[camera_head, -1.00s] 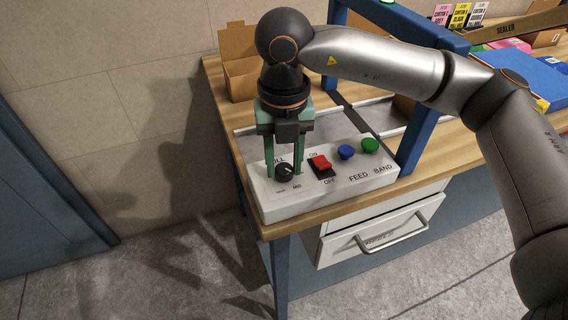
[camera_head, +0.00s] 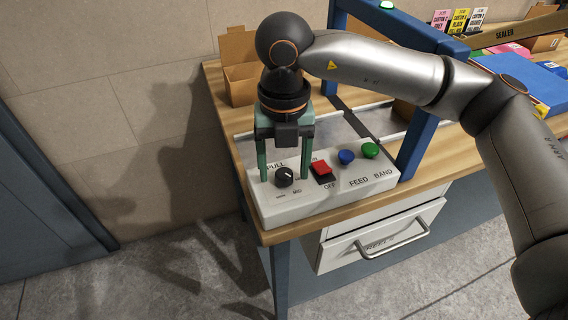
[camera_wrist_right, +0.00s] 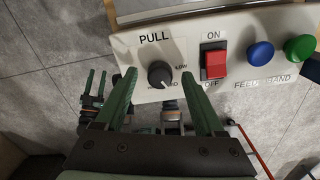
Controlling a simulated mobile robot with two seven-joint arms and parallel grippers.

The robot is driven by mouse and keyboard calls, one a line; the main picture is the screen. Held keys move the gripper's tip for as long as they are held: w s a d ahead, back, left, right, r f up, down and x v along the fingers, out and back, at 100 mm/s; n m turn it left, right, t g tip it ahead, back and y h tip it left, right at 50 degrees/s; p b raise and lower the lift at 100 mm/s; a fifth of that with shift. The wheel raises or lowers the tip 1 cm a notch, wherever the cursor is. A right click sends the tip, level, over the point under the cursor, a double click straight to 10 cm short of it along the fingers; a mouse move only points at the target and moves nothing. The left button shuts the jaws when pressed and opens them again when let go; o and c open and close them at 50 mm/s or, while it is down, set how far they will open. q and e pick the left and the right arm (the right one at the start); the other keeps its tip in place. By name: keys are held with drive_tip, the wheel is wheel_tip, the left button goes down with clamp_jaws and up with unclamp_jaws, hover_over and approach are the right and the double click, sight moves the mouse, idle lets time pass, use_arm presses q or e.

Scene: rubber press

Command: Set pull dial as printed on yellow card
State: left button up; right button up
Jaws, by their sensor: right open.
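The pull dial (camera_head: 284,176) is a round black knob on the white control panel (camera_head: 330,195), under the word PULL. My right gripper (camera_head: 284,178) points down over it, open, with one green finger on each side of the dial. In the right wrist view the dial (camera_wrist_right: 160,74) shows between the two fingertips, with LOW, MID and a third, blurred label around it. Its exact pointer direction is hard to read. The yellow card (camera_head: 460,19) stands at the back right; its print is too small to read fully. My left gripper (camera_wrist_right: 94,84) seems to show low over the floor, fingers apart.
A red ON/OFF switch (camera_head: 321,170), a blue FEED button (camera_head: 346,157) and a green BAND button (camera_head: 370,150) sit right of the dial. A blue frame post (camera_head: 418,145) rises behind them. A cardboard box (camera_head: 241,75) stands at the back left.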

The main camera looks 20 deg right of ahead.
sight(284, 173)
wheel_tip(284, 173, up, 13)
drive_tip(key=shift+f+p, duration=0.2)
drive_tip(key=shift+p, duration=0.1)
drive_tip(key=shift+f, duration=0.1)
idle(0.5)
